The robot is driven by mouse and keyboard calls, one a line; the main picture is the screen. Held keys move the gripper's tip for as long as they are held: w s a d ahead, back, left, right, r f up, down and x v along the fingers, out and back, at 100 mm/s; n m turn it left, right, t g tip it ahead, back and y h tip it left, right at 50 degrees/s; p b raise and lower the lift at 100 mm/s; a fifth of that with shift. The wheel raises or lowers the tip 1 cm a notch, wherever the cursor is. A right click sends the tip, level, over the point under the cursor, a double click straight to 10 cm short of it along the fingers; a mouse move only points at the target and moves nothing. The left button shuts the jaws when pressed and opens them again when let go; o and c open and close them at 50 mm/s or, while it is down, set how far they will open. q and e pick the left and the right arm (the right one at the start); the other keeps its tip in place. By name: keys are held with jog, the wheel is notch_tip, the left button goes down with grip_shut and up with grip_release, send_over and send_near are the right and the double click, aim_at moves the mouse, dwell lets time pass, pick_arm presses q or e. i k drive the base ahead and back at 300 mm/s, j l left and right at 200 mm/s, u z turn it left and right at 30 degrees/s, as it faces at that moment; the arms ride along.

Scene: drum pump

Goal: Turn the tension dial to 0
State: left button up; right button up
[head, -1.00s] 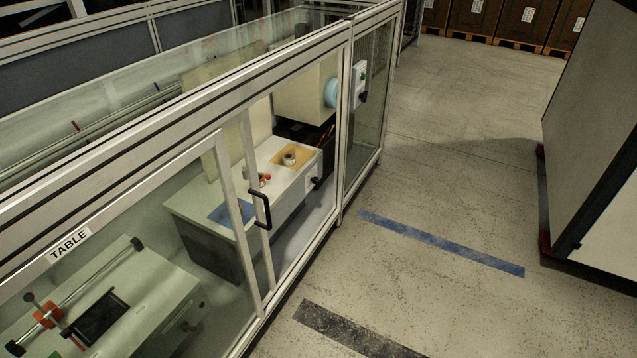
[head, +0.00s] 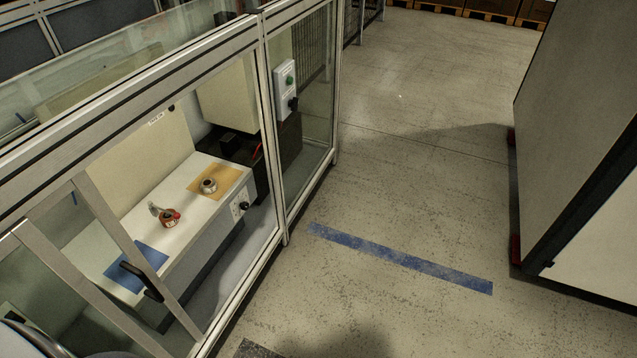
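A black knob (head: 244,206) sits on a small white plate on the front face of the white bench, behind the clear panels of the enclosure. Another black knob (head: 293,104) sticks out from a grey control box (head: 285,77) on the enclosure post, below a green button (head: 290,80). No readable label tells which one is the tension dial, and their markings are too small to read. Neither gripper is in view. A dark rounded part, possibly of my own arm, shows at the lower left corner.
The framed enclosure fills the left, with a black door handle (head: 142,281). Inside, the bench (head: 204,218) has a blue mat (head: 137,262), a tan mat (head: 228,180), a metal ring part (head: 208,186) and a red-and-metal part (head: 169,217). Floor right of the enclosure is clear up to a large cabinet (head: 575,120).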

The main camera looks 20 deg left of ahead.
aim_at(244, 206)
jog(key=i+l, duration=0.15)
jog(key=i, duration=0.4)
jog(key=i+l+u, duration=0.1)
jog(key=i, duration=0.5)
jog(key=i+l, duration=0.2)
jog(key=i, duration=0.35)
jog(key=u, duration=0.05)
